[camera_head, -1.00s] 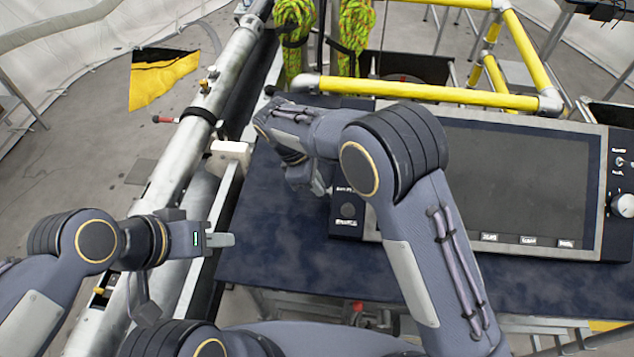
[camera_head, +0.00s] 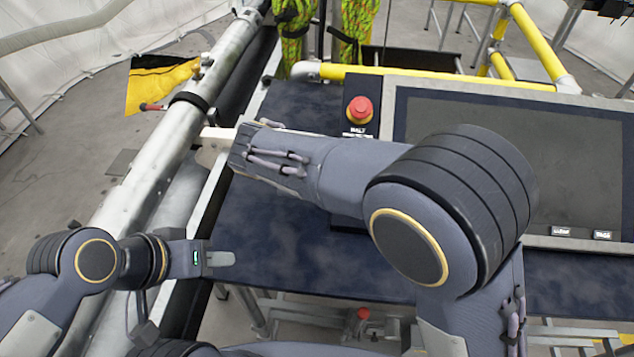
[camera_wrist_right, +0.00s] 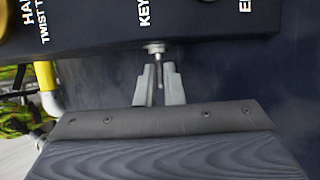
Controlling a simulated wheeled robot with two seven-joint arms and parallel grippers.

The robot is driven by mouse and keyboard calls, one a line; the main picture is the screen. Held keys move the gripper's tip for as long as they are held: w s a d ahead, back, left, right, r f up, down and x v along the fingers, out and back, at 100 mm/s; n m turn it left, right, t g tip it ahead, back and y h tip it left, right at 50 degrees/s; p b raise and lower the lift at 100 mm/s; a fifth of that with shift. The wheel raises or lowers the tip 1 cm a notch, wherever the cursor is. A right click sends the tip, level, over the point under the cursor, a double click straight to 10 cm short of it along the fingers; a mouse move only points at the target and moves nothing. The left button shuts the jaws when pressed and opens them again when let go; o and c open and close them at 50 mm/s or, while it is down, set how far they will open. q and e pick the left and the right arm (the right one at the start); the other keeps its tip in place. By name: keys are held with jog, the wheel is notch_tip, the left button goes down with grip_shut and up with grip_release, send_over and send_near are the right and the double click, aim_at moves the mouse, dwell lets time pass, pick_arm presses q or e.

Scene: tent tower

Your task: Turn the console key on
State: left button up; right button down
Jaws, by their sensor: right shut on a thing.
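The console key (camera_wrist_right: 159,83) shows in the right wrist view as a thin metal piece just below the round key switch (camera_wrist_right: 154,47), under the white "KEY" lettering. My right gripper (camera_wrist_right: 159,92) is shut on the key, with one finger on each side of it. In the head view my right arm hides the key and the right gripper. The console (camera_head: 390,105) stands at the right of the head view, with its dark screen partly behind my arm. My left gripper (camera_head: 222,259) is at the lower left, away from the console; its finger gap does not show.
A red halt button (camera_head: 359,110) is on the console's left panel, just beyond my right forearm. A yellow rail (camera_head: 430,80) runs behind the console. A metal pole (camera_head: 150,185) slants along the left. The blue tabletop (camera_head: 265,235) is bare in front.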

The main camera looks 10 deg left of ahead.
jog(key=shift+b, duration=0.4)
jog(key=shift+t, duration=0.3)
jog(key=c, duration=1.6)
grip_release()
jog(key=shift+s, duration=0.1)
jog(key=v, duration=0.7)
jog(key=shift+s+a+r, duration=0.15)
jog(key=shift+s+r, duration=0.05)
jog(key=shift+r, duration=0.1)
jog(key=shift+w, duration=0.1)
